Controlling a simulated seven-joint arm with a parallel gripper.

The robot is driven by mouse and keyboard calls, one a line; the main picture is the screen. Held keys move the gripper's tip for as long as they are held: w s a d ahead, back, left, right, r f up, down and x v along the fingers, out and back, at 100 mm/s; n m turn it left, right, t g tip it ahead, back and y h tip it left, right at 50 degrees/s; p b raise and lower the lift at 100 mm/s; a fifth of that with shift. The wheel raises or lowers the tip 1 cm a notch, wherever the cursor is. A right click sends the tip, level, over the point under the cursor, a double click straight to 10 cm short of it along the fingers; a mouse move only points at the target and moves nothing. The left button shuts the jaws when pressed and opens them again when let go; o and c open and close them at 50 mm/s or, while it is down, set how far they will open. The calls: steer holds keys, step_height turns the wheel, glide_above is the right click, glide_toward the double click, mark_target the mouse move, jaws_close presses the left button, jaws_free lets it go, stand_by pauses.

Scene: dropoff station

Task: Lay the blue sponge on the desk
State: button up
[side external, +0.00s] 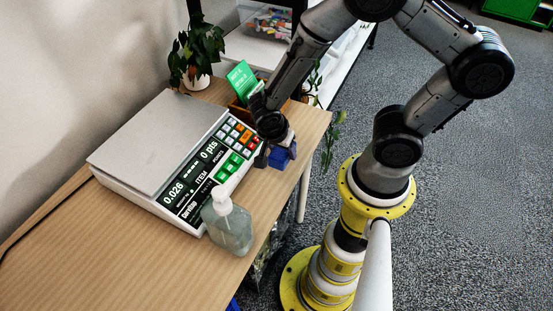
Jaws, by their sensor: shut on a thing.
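The blue sponge (281,157) shows in the side external view at the right part of the desk, beside the scale's keypad. My gripper (272,150) is shut on the sponge and hides part of it. The sponge is at or just above the desk surface; I cannot tell whether it touches. The wooden desk (262,203) runs along the wall, with its right edge close to the sponge.
A scale (150,146) with a lit display and keypad stands left of my gripper. A clear pump bottle (228,224) stands in front of it. A green card (242,79) in a wooden holder and a potted plant (192,55) are behind. Bare desk lies at the front left.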

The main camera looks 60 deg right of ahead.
steer(key=shift+w+d+f, duration=0.1)
steer(key=shift+w+f, duration=0.75)
steer(key=shift+f, duration=1.7)
steer(key=shift+f, duration=0.1)
steer(key=o, duration=1.2)
